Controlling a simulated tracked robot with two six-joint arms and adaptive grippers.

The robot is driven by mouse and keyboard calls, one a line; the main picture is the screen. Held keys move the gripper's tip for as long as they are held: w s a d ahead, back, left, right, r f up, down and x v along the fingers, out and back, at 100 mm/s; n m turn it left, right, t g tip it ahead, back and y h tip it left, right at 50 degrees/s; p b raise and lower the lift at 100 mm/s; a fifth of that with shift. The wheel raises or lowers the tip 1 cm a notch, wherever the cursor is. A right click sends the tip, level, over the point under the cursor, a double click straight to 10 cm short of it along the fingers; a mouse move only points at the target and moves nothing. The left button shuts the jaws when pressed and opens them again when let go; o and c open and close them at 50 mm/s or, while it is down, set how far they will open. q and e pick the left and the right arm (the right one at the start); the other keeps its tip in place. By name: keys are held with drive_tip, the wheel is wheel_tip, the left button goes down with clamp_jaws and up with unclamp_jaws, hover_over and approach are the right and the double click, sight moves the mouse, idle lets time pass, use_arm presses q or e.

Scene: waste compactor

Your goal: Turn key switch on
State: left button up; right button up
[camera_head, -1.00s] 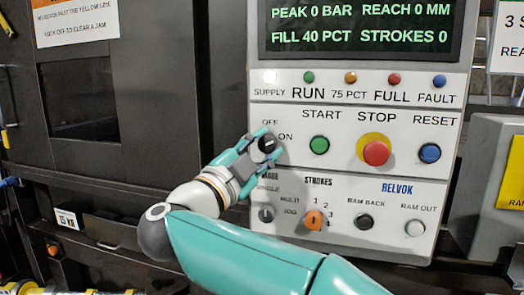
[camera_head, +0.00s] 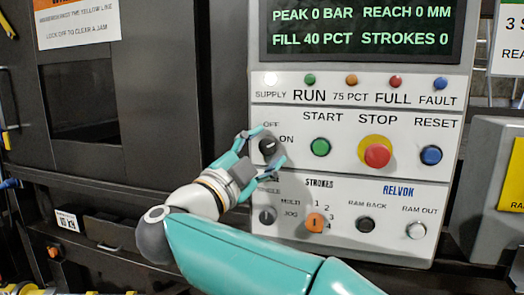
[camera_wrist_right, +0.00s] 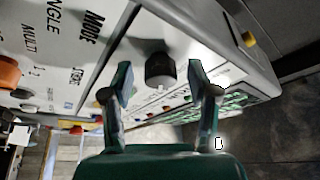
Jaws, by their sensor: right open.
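The key switch (camera_head: 267,146) is a black round knob with a pale mark, beside the OFF and ON labels on the control panel. It also shows in the right wrist view (camera_wrist_right: 160,69). I cannot tell clearly which label its mark points to. My right gripper (camera_head: 262,155) is open, with one finger on each side of the knob. In the right wrist view the gripper (camera_wrist_right: 161,80) has visible gaps between both fingers and the knob. My left gripper is not in view.
The green START button (camera_head: 320,148), red STOP button (camera_head: 377,155) and blue RESET button (camera_head: 431,155) are to the right. The MODE knob (camera_head: 267,216) and orange STROKES knob (camera_head: 315,223) are below. The SUPPLY lamp (camera_head: 270,79) above looks white.

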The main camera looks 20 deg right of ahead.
drive_tip(key=v, duration=1.1)
drive_tip(key=shift+s+a+f, duration=0.15)
drive_tip(key=shift+s+a, duration=0.05)
drive_tip(key=shift+a, duration=0.1)
drive_tip(key=shift+w, duration=0.1)
